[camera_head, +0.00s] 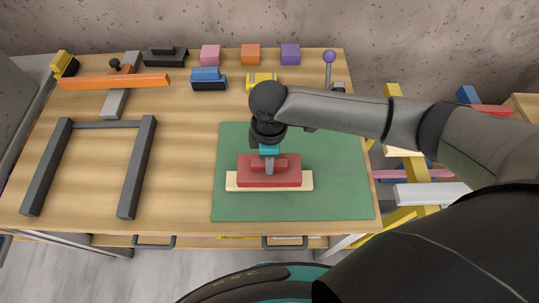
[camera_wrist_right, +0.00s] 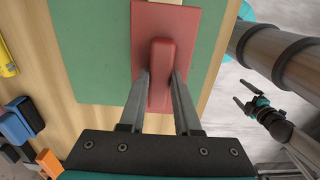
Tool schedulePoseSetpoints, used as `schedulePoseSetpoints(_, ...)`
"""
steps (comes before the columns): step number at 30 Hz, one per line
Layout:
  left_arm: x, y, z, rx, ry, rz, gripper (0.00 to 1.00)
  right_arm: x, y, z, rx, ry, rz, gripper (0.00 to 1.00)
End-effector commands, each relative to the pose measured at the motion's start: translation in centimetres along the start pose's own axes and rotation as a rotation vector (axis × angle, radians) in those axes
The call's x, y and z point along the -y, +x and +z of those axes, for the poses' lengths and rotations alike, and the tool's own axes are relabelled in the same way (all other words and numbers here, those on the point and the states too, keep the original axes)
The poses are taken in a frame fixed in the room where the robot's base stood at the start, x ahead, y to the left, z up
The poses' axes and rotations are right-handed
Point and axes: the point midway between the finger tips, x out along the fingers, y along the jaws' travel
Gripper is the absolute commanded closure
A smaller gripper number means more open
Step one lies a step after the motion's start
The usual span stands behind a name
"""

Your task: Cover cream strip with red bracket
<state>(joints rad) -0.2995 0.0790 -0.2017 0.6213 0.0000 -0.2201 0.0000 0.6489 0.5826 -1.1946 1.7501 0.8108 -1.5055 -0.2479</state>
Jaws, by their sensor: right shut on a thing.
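The red bracket (camera_head: 284,177), a flat plate with a raised grip bar, is over the middle of the cream strip (camera_head: 233,182) on the green mat (camera_head: 340,200). The strip's ends show at the bracket's left and right, and its front edge shows below. I cannot tell whether bracket and strip touch. My right gripper (camera_head: 269,170) points down with its fingers on either side of the bar, shut on it; the bracket also shows in the wrist view (camera_wrist_right: 187,30). My left gripper (camera_wrist_right: 242,92) shows only in the wrist view, open and empty, away from the table.
Coloured blocks, including a purple one (camera_head: 290,54), line the table's back edge. A grey frame (camera_head: 137,165) and an orange bar (camera_head: 115,82) lie at the left. The mat around the strip is clear. A yellow rack (camera_head: 395,160) stands right of the table.

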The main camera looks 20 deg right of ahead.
Motion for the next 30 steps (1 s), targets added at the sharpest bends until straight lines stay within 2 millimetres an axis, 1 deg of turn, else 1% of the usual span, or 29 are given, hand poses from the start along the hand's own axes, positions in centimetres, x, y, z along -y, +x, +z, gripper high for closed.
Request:
schedulePoseSetpoints(17,0.0,0.0,-0.1,-0.001,-0.001,-0.001,0.0,0.0,0.2,0.0,0.0,0.0,0.0,1.0)
schedulePoseSetpoints(30,0.1,-0.9,-0.1,0.0,-0.002,-0.001,0.0,0.0,0.1,0.0,0.001,-0.001,0.0,1.0)
